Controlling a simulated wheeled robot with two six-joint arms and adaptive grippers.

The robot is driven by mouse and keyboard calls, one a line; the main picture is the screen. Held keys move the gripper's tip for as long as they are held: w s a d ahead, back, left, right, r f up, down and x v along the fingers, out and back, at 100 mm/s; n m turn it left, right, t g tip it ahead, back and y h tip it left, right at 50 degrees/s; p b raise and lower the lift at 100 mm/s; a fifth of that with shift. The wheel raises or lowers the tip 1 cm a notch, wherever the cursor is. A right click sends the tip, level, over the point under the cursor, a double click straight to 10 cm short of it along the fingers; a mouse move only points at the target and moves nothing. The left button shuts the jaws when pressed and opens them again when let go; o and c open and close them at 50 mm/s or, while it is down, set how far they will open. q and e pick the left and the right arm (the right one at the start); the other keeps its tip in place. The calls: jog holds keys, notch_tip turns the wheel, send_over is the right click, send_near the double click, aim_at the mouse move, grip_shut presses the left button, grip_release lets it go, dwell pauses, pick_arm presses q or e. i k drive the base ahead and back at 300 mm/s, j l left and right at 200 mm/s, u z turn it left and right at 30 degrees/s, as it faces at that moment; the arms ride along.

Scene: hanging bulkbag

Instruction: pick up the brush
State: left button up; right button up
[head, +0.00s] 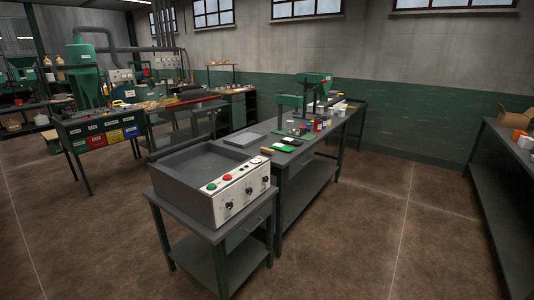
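A small tan and dark item (266,150) lies at the near left edge of the long grey workbench (262,138), beside a green piece (283,147). It may be the brush, but it is too small to be sure. Neither of my grippers shows in the head view.
A grey machine with a white control panel (240,191) stands on a table (206,228) in front of the workbench. Green presses (290,102) and small containers stand farther back on the bench. Another bench (508,190) is at the right. The brown floor (365,230) between is clear.

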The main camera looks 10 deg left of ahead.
aim_at(265, 151)
jog(key=i+l+u, duration=0.2)
jog(key=i+l, duration=0.15)
jog(key=i, duration=0.35)
jog(key=i+l+u, duration=0.2)
jog(key=i+l, duration=0.2)
jog(key=i, duration=0.3)
jog(key=i+l+u, duration=0.25)
jog(key=i+l, duration=0.3)
jog(key=i, duration=0.1)
